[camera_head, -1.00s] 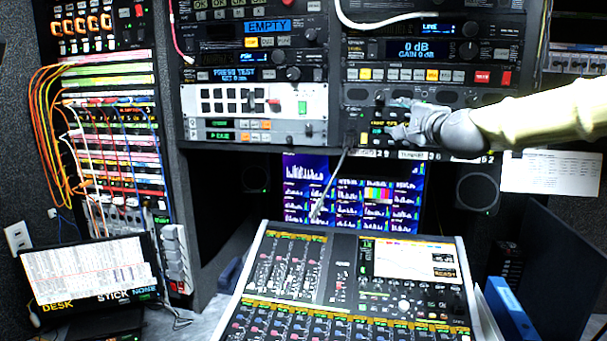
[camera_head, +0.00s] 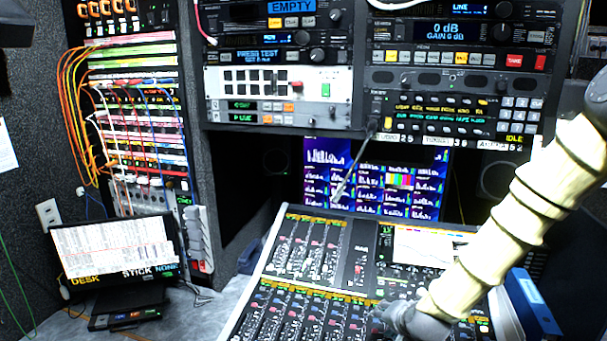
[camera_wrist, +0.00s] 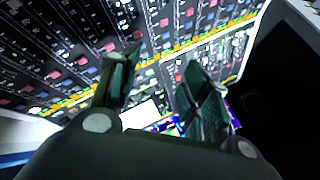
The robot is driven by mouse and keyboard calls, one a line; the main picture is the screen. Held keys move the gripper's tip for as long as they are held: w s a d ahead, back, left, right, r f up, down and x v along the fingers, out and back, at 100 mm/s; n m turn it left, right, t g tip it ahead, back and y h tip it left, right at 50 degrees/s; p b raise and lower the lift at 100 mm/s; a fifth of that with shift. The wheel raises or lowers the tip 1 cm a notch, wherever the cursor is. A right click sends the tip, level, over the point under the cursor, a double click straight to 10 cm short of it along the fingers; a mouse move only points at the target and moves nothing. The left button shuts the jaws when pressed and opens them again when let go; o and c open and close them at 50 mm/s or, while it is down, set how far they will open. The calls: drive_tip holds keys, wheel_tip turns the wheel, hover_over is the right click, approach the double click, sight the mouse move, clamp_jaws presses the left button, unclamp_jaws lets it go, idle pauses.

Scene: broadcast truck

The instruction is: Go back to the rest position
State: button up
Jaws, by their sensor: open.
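My gripper (camera_wrist: 160,62) is open in the wrist view, its two dark fingers apart with nothing between them. Behind the fingers the wrist view shows the mixing console's rows of faders and knobs (camera_wrist: 75,45). In the head view my arm comes in from the right and slopes down to the left. My gripper (camera_head: 388,322) is low in the frame, in front of the right half of the mixing console (camera_head: 300,285). The fingertips are hard to make out there. The arm hides part of the console and its small screen (camera_head: 420,245).
Racks of units (camera_head: 450,55) stand above and behind the console. A monitor (camera_head: 375,180) glows behind it. A gooseneck microphone (camera_head: 355,160) rises there. A patch bay with cables (camera_head: 135,120) and a small screen (camera_head: 115,250) are at left. A blue binder (camera_head: 530,305) is at right.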

drive_tip(key=s+f+n+g, duration=0.4)
drive_tip(key=s+f, duration=1.3)
drive_tip(key=s+f+n+g+h, duration=0.15)
drive_tip(key=s+f, duration=0.35)
drive_tip(key=s, duration=0.7)
drive_tip(key=s+f+n+g, duration=0.3)
drive_tip(key=s+f, duration=0.2)
drive_tip(key=s, duration=0.6)
wheel_tip(320, 180, down, 7)
drive_tip(key=s+d+b, duration=0.1)
drive_tip(key=b, duration=0.5)
drive_tip(key=shift+b, duration=0.4)
drive_tip(key=shift+r, duration=0.1)
